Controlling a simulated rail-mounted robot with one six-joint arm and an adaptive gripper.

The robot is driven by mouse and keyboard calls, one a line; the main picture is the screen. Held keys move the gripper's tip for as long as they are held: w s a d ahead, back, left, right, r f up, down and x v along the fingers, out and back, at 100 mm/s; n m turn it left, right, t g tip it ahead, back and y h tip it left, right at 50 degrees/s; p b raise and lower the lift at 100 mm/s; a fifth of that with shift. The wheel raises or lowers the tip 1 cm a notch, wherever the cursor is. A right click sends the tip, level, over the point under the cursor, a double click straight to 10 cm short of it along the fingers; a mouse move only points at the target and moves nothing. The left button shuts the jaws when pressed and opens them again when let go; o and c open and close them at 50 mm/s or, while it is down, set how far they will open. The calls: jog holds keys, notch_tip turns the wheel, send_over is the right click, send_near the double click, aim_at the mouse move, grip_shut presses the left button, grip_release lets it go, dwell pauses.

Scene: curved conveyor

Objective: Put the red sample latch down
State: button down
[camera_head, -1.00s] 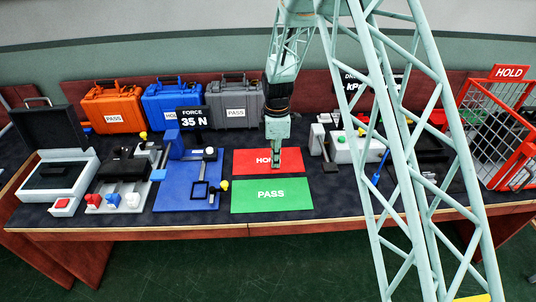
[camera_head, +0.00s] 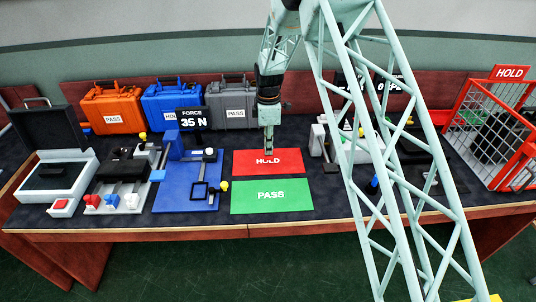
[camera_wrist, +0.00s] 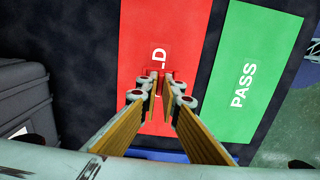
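My gripper (camera_head: 268,150) points down over the far part of the red HOLD mat (camera_head: 286,168). In the wrist view my gripper (camera_wrist: 161,78) has its two pads a small gap apart at the tips, over the lettering of the HOLD mat (camera_wrist: 190,25). Red shows between the tips, but I cannot tell a red latch there from the red mat behind. A faint squarish outline shows on the mat just beyond the tips. The green PASS mat (camera_head: 271,196) lies in front of the HOLD mat; it also shows in the wrist view (camera_wrist: 258,60).
A fixture with red, blue and white pieces (camera_head: 112,201) and a blue test stand (camera_head: 180,200) stand left of the mats. Orange (camera_head: 112,108), blue (camera_head: 170,104) and grey (camera_head: 231,100) cases line the back. A red HOLD cage (camera_head: 485,125) is at right.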

jog(key=shift+w+a+f, duration=0.1)
jog(key=shift+w, duration=0.15)
jog(key=shift+f+b, duration=0.45)
jog(key=shift+f, duration=1.25)
jog(key=shift+f, duration=0.2)
jog(key=c, duration=2.9)
grip_release()
jog(key=shift+o, duration=0.2)
jog(key=shift+r, duration=0.2)
notch_tip(320, 180, up, 12)
jog(key=p, duration=0.1)
jog(key=shift+p, duration=0.35)
jog(key=shift+r, duration=0.1)
